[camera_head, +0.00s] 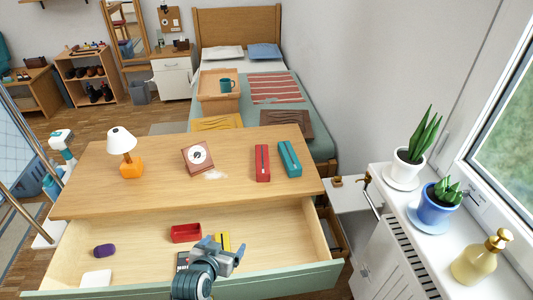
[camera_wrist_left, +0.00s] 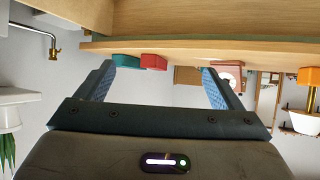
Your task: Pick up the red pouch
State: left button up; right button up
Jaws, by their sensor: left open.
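The red pouch (camera_head: 262,163) lies on the wooden dresser top (camera_head: 130,195), right of the middle, with a teal pouch (camera_head: 289,159) close to its right. My left gripper (camera_head: 225,244) is open and empty, over the open drawer in front of the dresser top. It is apart from the red pouch, nearer to me and a little left of it. In the left wrist view, which is upside down, the red pouch (camera_wrist_left: 153,62) shows between the spread fingers (camera_wrist_left: 160,84), farther off. The teal pouch (camera_wrist_left: 126,61) shows beside it. My right gripper is not in view.
The open drawer (camera_head: 150,225) holds a red tray (camera_head: 186,233), a yellow item (camera_head: 222,241) and a purple item (camera_head: 104,250). An orange lamp (camera_head: 131,167) and a brown clock (camera_head: 197,158) stand on the dresser top. The top between the lamp and clock is clear.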

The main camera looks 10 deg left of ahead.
aim_at(262, 155)
jog(key=i+l, duration=0.1)
jog(key=i, duration=0.45)
jog(key=i+l, duration=0.1)
jog(key=i, duration=0.4)
